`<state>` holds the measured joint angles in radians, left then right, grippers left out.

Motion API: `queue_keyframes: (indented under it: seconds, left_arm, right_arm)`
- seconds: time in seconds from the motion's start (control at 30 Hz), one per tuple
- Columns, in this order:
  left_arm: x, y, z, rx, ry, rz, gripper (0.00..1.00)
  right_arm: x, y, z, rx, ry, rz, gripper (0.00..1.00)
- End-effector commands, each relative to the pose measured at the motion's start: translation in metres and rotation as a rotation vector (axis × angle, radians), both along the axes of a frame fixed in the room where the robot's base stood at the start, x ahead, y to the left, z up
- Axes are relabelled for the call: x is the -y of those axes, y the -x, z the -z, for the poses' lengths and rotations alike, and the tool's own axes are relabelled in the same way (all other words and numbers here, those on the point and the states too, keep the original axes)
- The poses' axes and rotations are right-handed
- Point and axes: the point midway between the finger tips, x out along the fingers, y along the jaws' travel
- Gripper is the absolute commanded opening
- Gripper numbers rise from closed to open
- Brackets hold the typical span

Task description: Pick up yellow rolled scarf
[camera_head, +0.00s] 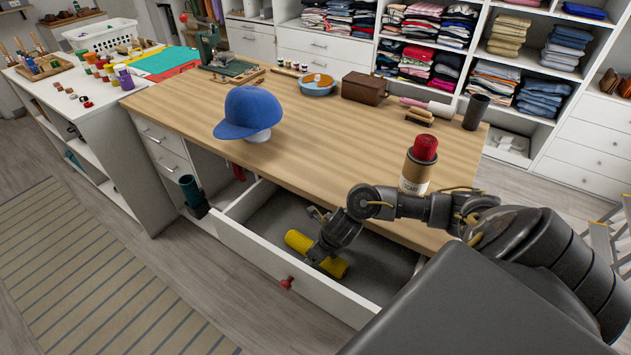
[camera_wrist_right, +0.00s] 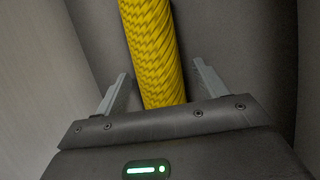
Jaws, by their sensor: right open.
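The yellow rolled scarf (camera_head: 334,267) lies in the open drawer (camera_head: 262,246) of the wooden-topped table. My right gripper (camera_head: 318,257) reaches down into the drawer over the middle of the scarf and hides part of it. In the right wrist view the scarf (camera_wrist_right: 152,45) runs between the two fingers of my right gripper (camera_wrist_right: 164,88). The fingers are apart, with a gap on each side of the scarf. My left gripper does not show in the head view.
A dark green cup-like object (camera_head: 190,190) is at the drawer's left corner. On the tabletop are a blue cap (camera_head: 250,112) on a stand and a red-capped container (camera_head: 417,165) close to my right arm.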

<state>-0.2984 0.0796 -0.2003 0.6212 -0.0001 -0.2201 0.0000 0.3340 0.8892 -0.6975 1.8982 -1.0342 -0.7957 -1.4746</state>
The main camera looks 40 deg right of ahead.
Motion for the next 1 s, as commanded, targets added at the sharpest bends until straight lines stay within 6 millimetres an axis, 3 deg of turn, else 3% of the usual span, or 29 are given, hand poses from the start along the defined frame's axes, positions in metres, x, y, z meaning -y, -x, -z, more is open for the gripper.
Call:
queue_keyframes:
  seconds: [0.17, 0.53, 0.8, 1.0]
  left_arm:
    - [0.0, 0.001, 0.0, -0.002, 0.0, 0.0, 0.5]
    - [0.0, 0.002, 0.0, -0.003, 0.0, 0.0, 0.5]
    - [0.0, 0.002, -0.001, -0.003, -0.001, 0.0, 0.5]
    - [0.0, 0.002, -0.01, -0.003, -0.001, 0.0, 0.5]
  right_arm:
    - [0.0, 0.0, 0.0, 0.0, 0.0, 0.0, 0.69]
    - [0.0, 0.0, -0.001, 0.0, 0.0, 0.0, 0.21]
    - [0.0, -0.001, -0.005, 0.003, 0.0, -0.001, 0.2]
    - [0.0, -0.002, -0.038, 0.007, 0.001, -0.003, 0.2]
